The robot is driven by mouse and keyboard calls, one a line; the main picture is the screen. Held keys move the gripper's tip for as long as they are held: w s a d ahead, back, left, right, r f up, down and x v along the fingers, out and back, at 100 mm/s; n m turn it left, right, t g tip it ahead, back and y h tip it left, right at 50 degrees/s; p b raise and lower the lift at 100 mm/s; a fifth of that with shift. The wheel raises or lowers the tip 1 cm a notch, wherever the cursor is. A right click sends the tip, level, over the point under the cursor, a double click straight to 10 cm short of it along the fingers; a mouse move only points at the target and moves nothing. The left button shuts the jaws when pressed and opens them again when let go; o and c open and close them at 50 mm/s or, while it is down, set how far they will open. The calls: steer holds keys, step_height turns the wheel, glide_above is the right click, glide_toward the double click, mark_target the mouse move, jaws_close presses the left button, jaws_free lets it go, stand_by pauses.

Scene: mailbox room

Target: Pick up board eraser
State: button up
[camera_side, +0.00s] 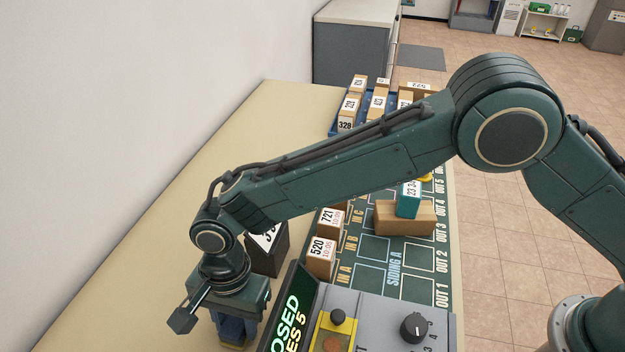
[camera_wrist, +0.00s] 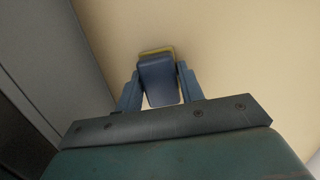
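The board eraser (camera_wrist: 158,80) has a dark blue body and a yellowish edge at its far end. It lies between the two blue fingers of my gripper (camera_wrist: 158,84) in the wrist view. The fingers flank it on both sides with no clear gap, so my gripper looks shut on it. In the side view my gripper (camera_side: 236,330) points down over the tan counter at the bottom left. A yellowish bit of the board eraser (camera_side: 236,346) shows under the fingers. I cannot tell whether it touches the counter.
A dark box (camera_side: 268,255) with a label stands just behind my gripper. The lit sign (camera_side: 287,318) and grey control panel (camera_side: 385,318) are to its right. Brown parcels (camera_side: 321,258) stand on the green sorting mat (camera_side: 372,250). The tan counter (camera_side: 150,260) is clear at left.

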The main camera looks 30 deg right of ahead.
mark_target(235, 319)
steer(key=shift+c, duration=1)
steer(key=shift+r, duration=0.1)
step_height(235, 319, up, 20)
stand_by(0.6)
